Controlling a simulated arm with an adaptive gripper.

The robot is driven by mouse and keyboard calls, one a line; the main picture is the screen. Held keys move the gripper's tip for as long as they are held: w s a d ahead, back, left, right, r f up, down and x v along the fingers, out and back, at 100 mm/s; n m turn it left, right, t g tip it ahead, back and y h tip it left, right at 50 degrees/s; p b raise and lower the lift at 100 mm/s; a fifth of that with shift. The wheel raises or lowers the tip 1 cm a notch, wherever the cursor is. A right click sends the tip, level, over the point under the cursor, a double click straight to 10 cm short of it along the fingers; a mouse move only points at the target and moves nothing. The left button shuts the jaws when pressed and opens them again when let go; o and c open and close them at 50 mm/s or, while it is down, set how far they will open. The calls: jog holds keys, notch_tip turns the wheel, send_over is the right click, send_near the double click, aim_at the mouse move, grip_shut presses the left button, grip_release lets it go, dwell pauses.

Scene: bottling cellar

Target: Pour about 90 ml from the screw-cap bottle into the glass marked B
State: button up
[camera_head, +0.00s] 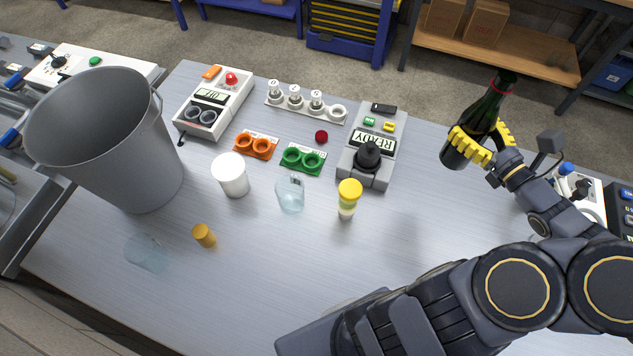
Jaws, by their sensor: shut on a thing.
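My gripper (484,146), with yellow fingers, is shut on a dark green bottle (486,112) at the right. The bottle is held with its neck up and leaning right; a red ring shows near its dark top. Whether its mouth is open I cannot tell. A clear glass (290,194) stands mid-table, left of my gripper. A second clear glass-like vessel (147,253) is at the front left, faint against the table. I cannot read a letter B on either. A small dark red round piece (321,136) lies on the table behind the first glass.
A large grey bucket (110,150) stands at the left. A white tub (231,174), an orange-brown cork-like cylinder (204,235) and a yellow-capped vial (348,199) stand near the glasses.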

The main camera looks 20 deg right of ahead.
jog(key=w+a+n+g+y, duration=0.9)
jog(key=w+a+n+y, duration=0.3)
jog(key=w+a+y, duration=0.45)
jog(key=w+a+n+g, duration=0.5)
jog(key=a+g, duration=0.2)
jog(key=a, duration=0.1)
notch_tip(320, 180, down, 13)
jog(key=shift+a+y, duration=0.25)
jog(key=shift+y, duration=0.2)
jog(key=shift+r+n, duration=0.2)
jog(key=shift+n, duration=0.2)
